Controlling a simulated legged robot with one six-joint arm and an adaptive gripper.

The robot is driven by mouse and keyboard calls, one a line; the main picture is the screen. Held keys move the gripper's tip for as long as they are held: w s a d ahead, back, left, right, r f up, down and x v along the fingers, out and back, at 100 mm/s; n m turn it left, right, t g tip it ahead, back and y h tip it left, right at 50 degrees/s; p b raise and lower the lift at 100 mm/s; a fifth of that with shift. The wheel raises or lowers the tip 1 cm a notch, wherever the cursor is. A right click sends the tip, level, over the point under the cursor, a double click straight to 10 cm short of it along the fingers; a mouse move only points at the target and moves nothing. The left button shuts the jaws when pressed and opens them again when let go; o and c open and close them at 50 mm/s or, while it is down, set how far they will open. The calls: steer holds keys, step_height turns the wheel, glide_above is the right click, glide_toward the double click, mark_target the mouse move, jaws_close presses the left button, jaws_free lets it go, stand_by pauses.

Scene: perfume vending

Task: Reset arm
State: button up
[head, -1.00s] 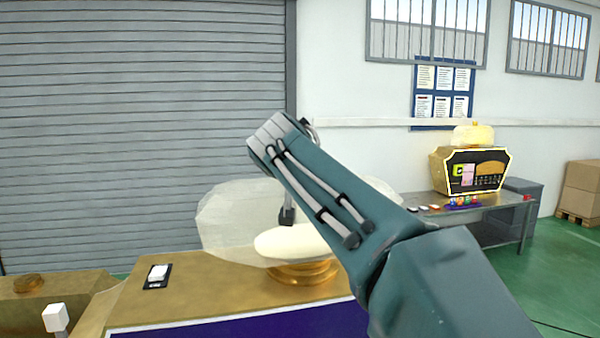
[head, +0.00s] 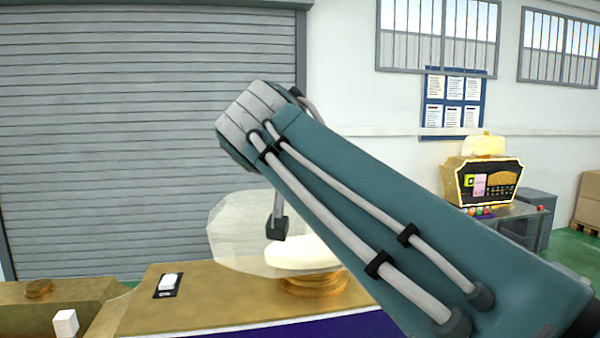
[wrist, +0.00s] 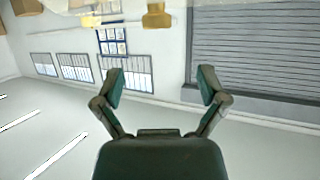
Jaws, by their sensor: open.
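My gripper (wrist: 161,88) shows in the wrist view with its two dark green fingers spread wide apart. Nothing is between them. The picture there is upside down, with windows, wall and shutter beyond the fingers. In the head view my teal arm reaches from the lower right up to the middle left, bent at the grey-capped joint. The fingers cannot be made out in the head view.
A gold-topped counter (head: 215,310) stands low in front, bearing a clear shell (head: 235,235) on a gold base (head: 313,284) and a small white item on a black pad (head: 168,285). A gold-and-black machine (head: 483,182) stands behind right. A grey shutter (head: 130,130) closes the back.

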steer(key=s+d+f+n+g, duration=0.1)
steer(key=s+d+f+g, duration=0.1)
steer(key=s+d+f, duration=0.55)
steer(key=s+d+f+n+g, duration=0.1)
steer(key=s+d+f+g, duration=0.25)
steer(key=f, duration=0.65)
steer(key=s+d+f+g+y, duration=0.1)
steer(key=s+f, duration=0.5)
steer(key=f, duration=0.2)
steer(key=s+d+f+g+y, duration=0.1)
steer(key=s+d+f, duration=0.1)
steer(key=s+f, duration=0.4)
step_height(320, 180, down, 3)
steer(key=shift+d+r+y, duration=0.1)
steer(key=shift+d+y, duration=0.2)
steer(key=shift+y, duration=0.1)
